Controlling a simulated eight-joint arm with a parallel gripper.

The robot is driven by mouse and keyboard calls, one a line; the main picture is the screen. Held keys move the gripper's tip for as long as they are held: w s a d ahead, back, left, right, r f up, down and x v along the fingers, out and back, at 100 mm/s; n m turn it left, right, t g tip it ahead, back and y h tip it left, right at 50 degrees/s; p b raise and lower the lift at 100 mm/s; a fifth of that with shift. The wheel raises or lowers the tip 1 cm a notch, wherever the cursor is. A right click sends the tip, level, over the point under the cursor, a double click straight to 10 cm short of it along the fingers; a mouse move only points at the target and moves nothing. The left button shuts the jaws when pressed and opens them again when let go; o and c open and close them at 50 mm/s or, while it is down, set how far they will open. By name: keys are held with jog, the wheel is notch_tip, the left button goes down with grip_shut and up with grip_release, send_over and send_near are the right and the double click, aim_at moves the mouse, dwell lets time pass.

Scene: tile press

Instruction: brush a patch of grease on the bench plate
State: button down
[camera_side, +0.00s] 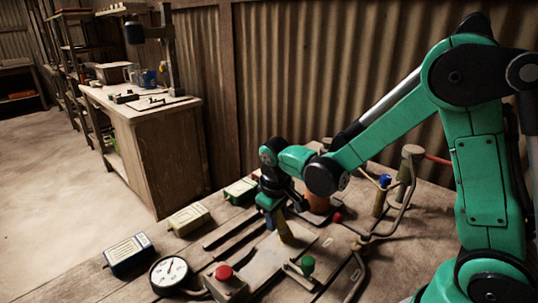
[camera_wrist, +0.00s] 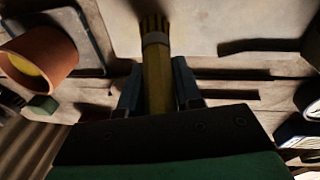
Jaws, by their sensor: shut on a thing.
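My gripper (camera_wrist: 157,85) is shut on a brush with a yellow handle (camera_wrist: 158,80). In the wrist view its pale ferrule and dark bristles point away over the pale bench plate (camera_wrist: 225,25). In the side view my gripper (camera_side: 271,203) points down and the brush (camera_side: 286,232) slants down to the bench plate (camera_side: 262,260). The bristles are at or just above the plate; I cannot tell if they touch. I cannot make out a grease patch in either view.
An orange pot (camera_wrist: 48,52) with yellow inside stands beside the plate. A dial gauge (camera_side: 169,271), a red-button box (camera_side: 228,285) and a green knob (camera_side: 308,265) stand at the front. Small boxes (camera_side: 130,254) line the left; bent pipes (camera_side: 400,200) stand at right.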

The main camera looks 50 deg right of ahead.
jog(key=shift+a, duration=1.6)
jog(key=shift+d, duration=3.8)
jog(key=shift+s+f, duration=0.1)
jog(key=shift+s, duration=0.3)
jog(key=shift+s+a, duration=0.15)
jog(key=shift+s, duration=0.05)
jog(key=shift+a, duration=3.55)
jog(key=shift+d, duration=2.35)
jog(key=shift+d+r, duration=0.2)
jog(key=shift+d, duration=1.2)
notch_tip(320, 180, up, 8)
